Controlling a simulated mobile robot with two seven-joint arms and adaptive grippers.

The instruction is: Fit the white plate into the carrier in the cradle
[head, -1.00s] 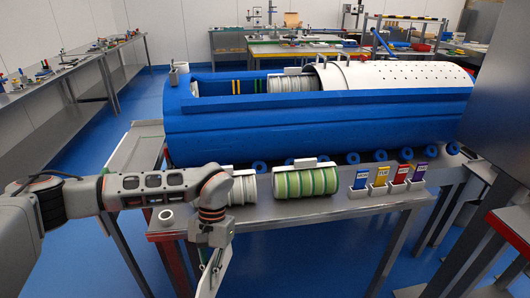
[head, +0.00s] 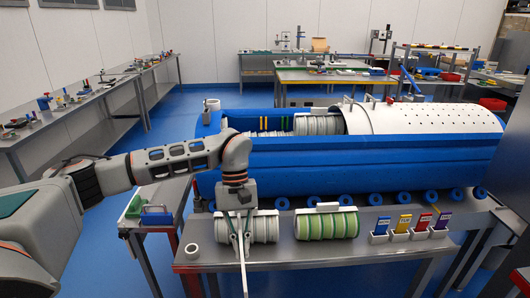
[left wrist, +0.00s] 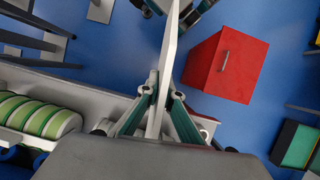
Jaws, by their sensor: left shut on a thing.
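My left gripper (head: 240,234) is shut on the thin white plate (head: 242,268). The plate hangs edge-on, nearly upright, in front of the near table's edge. In the left wrist view the plate (left wrist: 167,50) sticks out from between the fingertips (left wrist: 163,92). The big blue cradle (head: 370,163) lies behind the near table, partly under a white perforated cover (head: 425,122). A white ribbed carrier (head: 318,126) shows in its opening; part of the opening is hidden by my left arm. My right gripper is not in view.
On the near table (head: 285,252) stand a white ribbed carrier (head: 264,229), a green-striped carrier (head: 327,224), a white ring (head: 193,251) and several coloured cards in holders (head: 404,226). A red cabinet (left wrist: 228,65) stands on the floor below.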

